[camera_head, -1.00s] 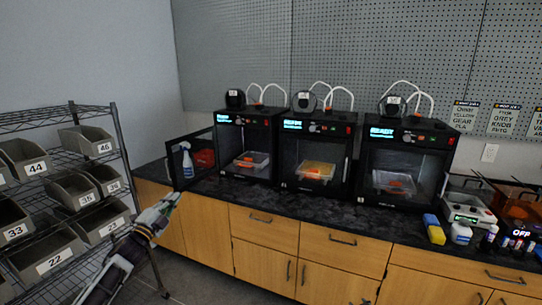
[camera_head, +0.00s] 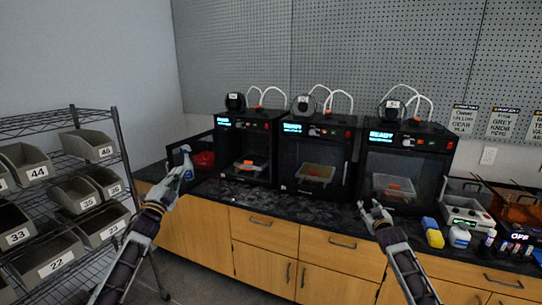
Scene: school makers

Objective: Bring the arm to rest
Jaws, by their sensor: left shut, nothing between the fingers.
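My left gripper (camera_head: 174,181) is shut and empty. It is raised in front of the left end of the counter, close to the spray bottle (camera_head: 187,165) in the picture. Its forearm rises from the bottom left, beside the wire shelf. My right gripper (camera_head: 370,207) is in front of the counter's edge, below the right printer. Its fingertips look apart with nothing between them. Its forearm rises from the bottom edge.
Three black printers, left (camera_head: 245,123), middle (camera_head: 318,131) and right (camera_head: 410,139), stand on the dark counter (camera_head: 268,205). A wire shelf (camera_head: 90,110) with numbered bins is at left. Bottles and a yellow-blue item (camera_head: 433,232) crowd the counter's right. The counter's front middle is clear.

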